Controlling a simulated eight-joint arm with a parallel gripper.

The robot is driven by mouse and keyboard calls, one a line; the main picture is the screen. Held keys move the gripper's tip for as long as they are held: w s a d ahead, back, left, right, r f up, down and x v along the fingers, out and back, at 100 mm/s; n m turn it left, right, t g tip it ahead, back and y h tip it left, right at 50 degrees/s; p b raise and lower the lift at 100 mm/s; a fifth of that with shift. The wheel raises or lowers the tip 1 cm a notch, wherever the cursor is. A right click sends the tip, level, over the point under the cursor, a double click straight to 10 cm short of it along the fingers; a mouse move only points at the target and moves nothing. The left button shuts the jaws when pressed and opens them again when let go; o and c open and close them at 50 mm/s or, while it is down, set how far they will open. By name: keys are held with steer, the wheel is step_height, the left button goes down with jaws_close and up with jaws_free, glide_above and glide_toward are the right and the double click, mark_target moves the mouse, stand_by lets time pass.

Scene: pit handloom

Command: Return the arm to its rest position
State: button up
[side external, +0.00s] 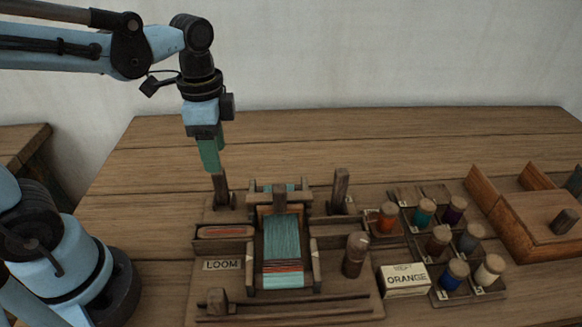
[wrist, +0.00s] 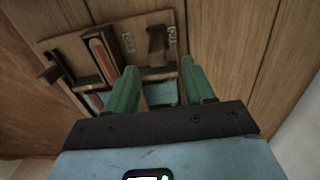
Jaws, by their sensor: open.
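My gripper (side external: 210,156) hangs from my blue arm above the back left of the loom, with its green fingers pointing down. In the wrist view my gripper (wrist: 158,90) shows two green fingers apart with nothing between them. The loom (side external: 287,240) stands on a wooden board on the table, with teal warp and an orange-red woven band near its front. Part of the loom also shows in the wrist view (wrist: 158,45), below the fingers. A post at the back left of the loom is just below the fingertips, and a gap seems to separate them.
A shuttle with orange-red thread (side external: 214,232) lies in a tray left of the loom. Several thread spools (side external: 424,212) and an ORANGE card (side external: 405,280) are to its right. An open wooden box (side external: 530,215) is at far right. The table's back strip (side external: 300,135) is clear.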

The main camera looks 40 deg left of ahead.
steer(key=n+t, duration=0.2)
steer(key=shift+a+n, duration=0.2)
steer(key=shift+n, duration=0.2)
steer(key=shift+a+r+n+t, duration=0.1)
steer(key=shift+n+t, duration=0.7)
steer(key=shift+n, duration=0.1)
steer(key=n+t, duration=0.2)
steer(key=shift+w+a+r+n, duration=0.1)
steer(key=shift+n, duration=0.2)
steer(key=shift+w+a+r+n+t, duration=0.1)
steer(key=shift+w+r+n+t, duration=0.1)
steer(key=shift+n+t, duration=0.65)
